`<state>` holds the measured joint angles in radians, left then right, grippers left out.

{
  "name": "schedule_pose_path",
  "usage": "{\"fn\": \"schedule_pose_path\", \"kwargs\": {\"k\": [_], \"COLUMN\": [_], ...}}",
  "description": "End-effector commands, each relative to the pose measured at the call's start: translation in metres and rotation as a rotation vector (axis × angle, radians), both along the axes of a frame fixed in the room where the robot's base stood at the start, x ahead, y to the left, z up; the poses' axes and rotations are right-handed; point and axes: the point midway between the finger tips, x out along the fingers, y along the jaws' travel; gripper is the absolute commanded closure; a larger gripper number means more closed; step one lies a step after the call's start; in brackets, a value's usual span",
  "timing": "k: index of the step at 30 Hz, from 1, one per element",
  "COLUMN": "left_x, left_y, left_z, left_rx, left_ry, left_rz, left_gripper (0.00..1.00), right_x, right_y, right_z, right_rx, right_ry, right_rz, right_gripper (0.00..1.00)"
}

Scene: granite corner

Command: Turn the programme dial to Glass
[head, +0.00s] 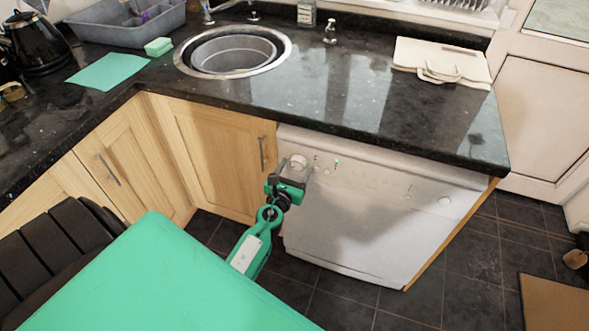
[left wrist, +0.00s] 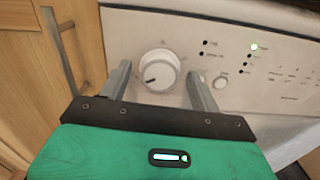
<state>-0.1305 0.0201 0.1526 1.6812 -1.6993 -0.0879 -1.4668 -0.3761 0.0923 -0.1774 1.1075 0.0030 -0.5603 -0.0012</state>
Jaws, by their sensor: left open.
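The programme dial (left wrist: 158,71) is a round white knob on the dishwasher's white control panel (left wrist: 230,30). In the left wrist view a dark pointer mark shows on its lower left. In the head view the dial (head: 298,162) sits at the panel's left end. My left gripper (head: 292,176) is in front of it. In the left wrist view my left gripper (left wrist: 158,84) is open, with one finger on each side of the dial and a gap to it on both sides. A green light (left wrist: 254,46) is lit to the right. My right gripper is not in view.
The dishwasher (head: 370,220) stands under a dark granite worktop (head: 350,105) that overhangs the panel. A wooden cupboard door with a metal handle (head: 262,153) is just left of the dial.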

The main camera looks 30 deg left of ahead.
Motion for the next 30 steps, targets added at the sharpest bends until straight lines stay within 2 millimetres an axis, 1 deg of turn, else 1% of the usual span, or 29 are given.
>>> {"fn": "schedule_pose_path", "kwargs": {"k": [5, 6, 8, 12, 13, 23, 30], "left_x": [0.0, 0.0, 0.0, 0.0, 0.0, 0.0, 0.0], "left_y": [0.0, 0.0, 0.0, 0.0, 0.0, 0.0, 0.001], "left_z": [0.0, 0.0, 0.0, 0.0, 0.0, 0.0, 0.0], "left_rx": [0.0, 0.0, 0.0, 0.0, 0.0, -0.041, -0.179], "left_ry": [0.0, 0.0, 0.0, 0.0, 0.0, -0.011, -0.044], "left_rz": [0.0, 0.0, 0.0, 0.0, 0.0, 0.0, 0.0], "left_gripper": [0.36, 0.38, 0.5, 0.78, 0.81, 0.81, 0.81], "right_x": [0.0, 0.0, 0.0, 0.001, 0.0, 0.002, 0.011], "right_y": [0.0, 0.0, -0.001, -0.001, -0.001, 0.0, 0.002], "right_z": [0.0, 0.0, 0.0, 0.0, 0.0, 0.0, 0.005], "right_rx": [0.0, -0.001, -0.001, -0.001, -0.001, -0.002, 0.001], "right_ry": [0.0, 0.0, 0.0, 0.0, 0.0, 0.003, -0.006], "right_rz": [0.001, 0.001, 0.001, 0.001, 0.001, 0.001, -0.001], "right_gripper": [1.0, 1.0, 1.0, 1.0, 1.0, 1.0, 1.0]}}
